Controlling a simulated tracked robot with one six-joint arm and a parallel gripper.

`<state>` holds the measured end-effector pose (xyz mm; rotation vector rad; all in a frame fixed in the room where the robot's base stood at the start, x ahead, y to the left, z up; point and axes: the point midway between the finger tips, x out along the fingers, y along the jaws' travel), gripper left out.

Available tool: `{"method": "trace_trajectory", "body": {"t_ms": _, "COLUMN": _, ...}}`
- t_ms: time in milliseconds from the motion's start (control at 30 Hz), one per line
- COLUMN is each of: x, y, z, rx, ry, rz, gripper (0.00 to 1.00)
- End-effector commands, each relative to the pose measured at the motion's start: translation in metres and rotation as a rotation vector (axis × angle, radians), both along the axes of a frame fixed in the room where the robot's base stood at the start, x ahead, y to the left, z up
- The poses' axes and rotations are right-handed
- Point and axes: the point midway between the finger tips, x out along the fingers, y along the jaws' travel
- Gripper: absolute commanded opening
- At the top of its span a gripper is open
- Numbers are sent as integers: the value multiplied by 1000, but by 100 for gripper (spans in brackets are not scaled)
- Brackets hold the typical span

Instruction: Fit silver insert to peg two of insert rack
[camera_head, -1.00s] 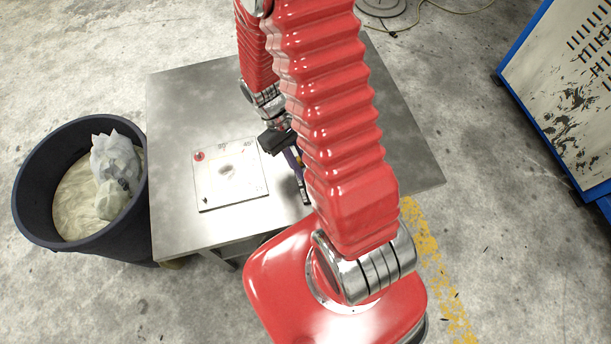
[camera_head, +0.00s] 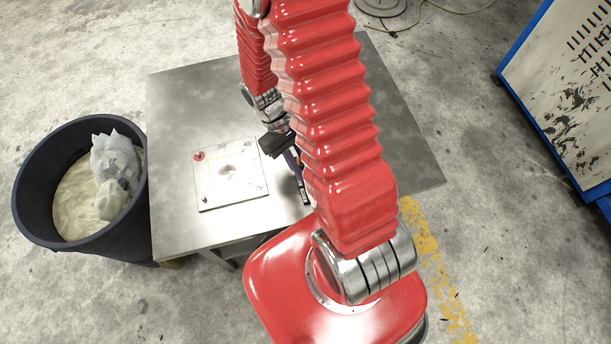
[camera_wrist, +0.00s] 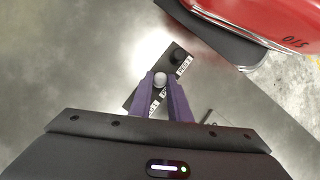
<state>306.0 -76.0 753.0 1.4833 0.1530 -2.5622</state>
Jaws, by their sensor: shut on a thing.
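In the wrist view my gripper (camera_wrist: 160,84) has purple fingers shut on the silver insert (camera_wrist: 160,79), a small round light-grey piece at the fingertips. The insert rack (camera_wrist: 134,98) is a dark strip with white labels, running diagonally under the fingers. The insert appears over the rack's middle. The fingers hide the peg below, and I cannot tell whether the insert touches it. In the head view my gripper (camera_head: 291,160) is partly hidden by my arm.
The rack stands on a grey metal table (camera_head: 185,110). A white marked plate (camera_head: 230,175) lies left of my gripper. A dark bin (camera_head: 30,205) with pale contents stands left of the table. A blue-framed panel (camera_head: 560,90) is at the right. The table's back left is clear.

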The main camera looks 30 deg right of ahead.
Motion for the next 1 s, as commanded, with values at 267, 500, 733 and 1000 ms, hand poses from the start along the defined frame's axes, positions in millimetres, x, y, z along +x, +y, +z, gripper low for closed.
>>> {"method": "trace_trajectory", "body": {"t_ms": 267, "x": 0, "y": 0, "z": -1, "rx": 0, "ry": 0, "rz": 0, "gripper": 0}}
{"method": "trace_trajectory", "body": {"t_ms": 500, "x": 0, "y": 0, "z": -2, "rx": 0, "ry": 1, "rz": 0, "gripper": 0}}
{"method": "trace_trajectory", "body": {"t_ms": 733, "x": 0, "y": 0, "z": -2, "rx": 0, "ry": 0, "rz": 0, "gripper": 25}}
{"method": "trace_trajectory", "body": {"t_ms": 1000, "x": 0, "y": 0, "z": -2, "rx": 0, "ry": 0, "rz": 0, "gripper": 38}}
